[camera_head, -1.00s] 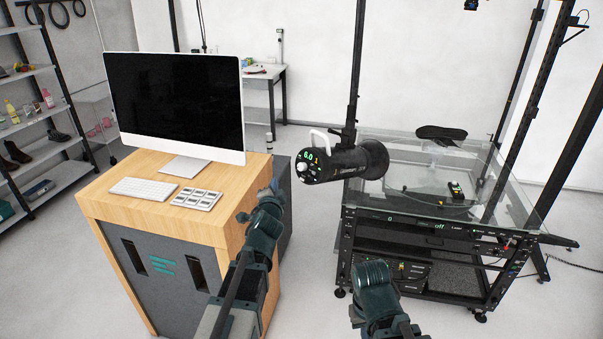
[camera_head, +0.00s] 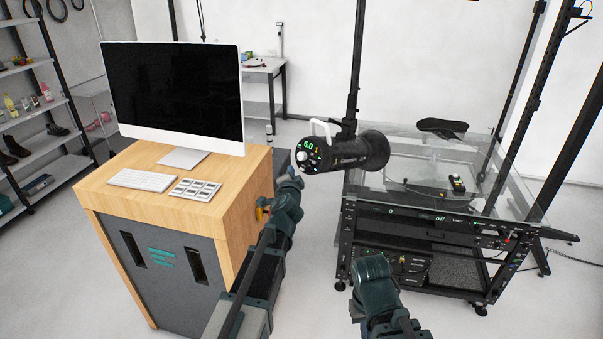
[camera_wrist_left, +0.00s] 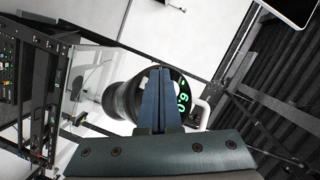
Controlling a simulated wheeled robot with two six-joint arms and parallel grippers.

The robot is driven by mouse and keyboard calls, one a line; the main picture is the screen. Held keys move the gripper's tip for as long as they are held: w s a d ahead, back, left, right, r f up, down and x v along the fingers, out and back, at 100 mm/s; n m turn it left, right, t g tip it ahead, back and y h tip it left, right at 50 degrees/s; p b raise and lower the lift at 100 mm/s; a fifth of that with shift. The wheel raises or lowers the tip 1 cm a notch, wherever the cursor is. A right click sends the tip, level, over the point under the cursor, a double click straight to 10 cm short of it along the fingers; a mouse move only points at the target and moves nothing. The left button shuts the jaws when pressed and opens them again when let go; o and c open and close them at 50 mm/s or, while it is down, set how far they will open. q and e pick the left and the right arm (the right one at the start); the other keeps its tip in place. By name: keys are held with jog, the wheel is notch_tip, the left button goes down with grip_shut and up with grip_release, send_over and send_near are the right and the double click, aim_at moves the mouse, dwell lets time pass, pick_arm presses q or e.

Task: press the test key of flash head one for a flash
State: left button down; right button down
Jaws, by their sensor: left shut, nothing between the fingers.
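Flash head one (camera_head: 345,152) is a black cylinder on a stand pole, with a white handle and a rear panel showing a green 6.0 and several small keys and lights. The flash head also shows in the left wrist view (camera_wrist_left: 125,98), with its green digits beside my fingers. My left gripper (camera_head: 291,172) is shut and empty, its tip just left of the panel. In the left wrist view the closed fingers (camera_wrist_left: 160,75) overlap the flash head and hide part of its panel. I cannot tell whether they touch it. The test key is too small to pick out.
A wooden cabinet (camera_head: 235,215) with a monitor (camera_head: 175,90), keyboard (camera_head: 143,180) and key pad (camera_head: 195,189) stands left of my left arm. The turntable rig (camera_head: 420,225) with a clear top and a dark shoe (camera_head: 442,127) stands right. Grey floor lies between them.

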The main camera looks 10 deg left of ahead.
pick_arm(q)
jog(key=shift+w+d+f, duration=0.3)
jog(key=shift+w+d, duration=0.2)
jog(key=shift+w, duration=0.2)
jog(key=shift+w, duration=0.1)
dwell(1.6)
jog(key=shift+w+d+f+b, duration=0.15)
jog(key=shift+w+d+b, duration=0.1)
jog(key=shift+b, duration=0.05)
jog(key=shift+w+d+f, duration=0.1)
jog(key=shift+w+d, duration=0.1)
jog(key=shift+w, duration=0.05)
dwell(0.8)
dwell(0.3)
jog(key=shift+s+a+r, duration=0.25)
jog(key=shift+s+a, duration=0.2)
jog(key=shift+s, duration=0.15)
jog(key=s+a, duration=0.1)
jog(key=s+r+p, duration=0.1)
jog(key=s+a+p, duration=0.1)
jog(key=s, duration=0.1)
jog(key=shift+a+r, duration=0.3)
jog(key=shift+a, duration=0.05)
